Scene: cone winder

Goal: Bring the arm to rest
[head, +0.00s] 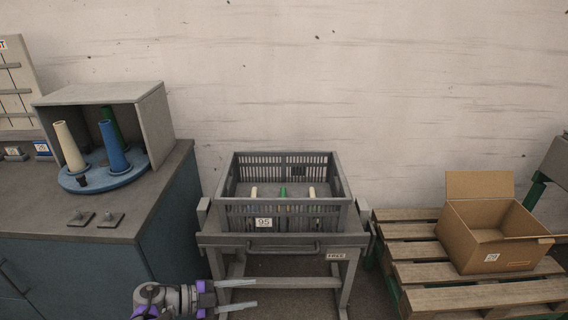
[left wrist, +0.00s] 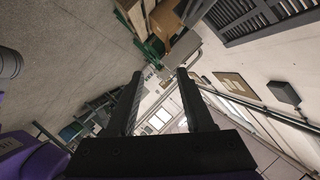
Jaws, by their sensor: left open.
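My left gripper (head: 238,295) is at the bottom of the head view, pointing right, in front of the crate stand. Its two fingers are apart with nothing between them. In the left wrist view the same gripper (left wrist: 160,85) shows its two dark fingers spread, with only the room beyond them. My right gripper is in neither view.
A grey crate (head: 341,211) holding cones sits on a metal stand (head: 223,240). Left is a bench (head: 150,195) with cones on a blue turntable (head: 75,182). Right, an open cardboard box (head: 468,246) stands on a wooden pallet (head: 415,274). Floor shows below the stand.

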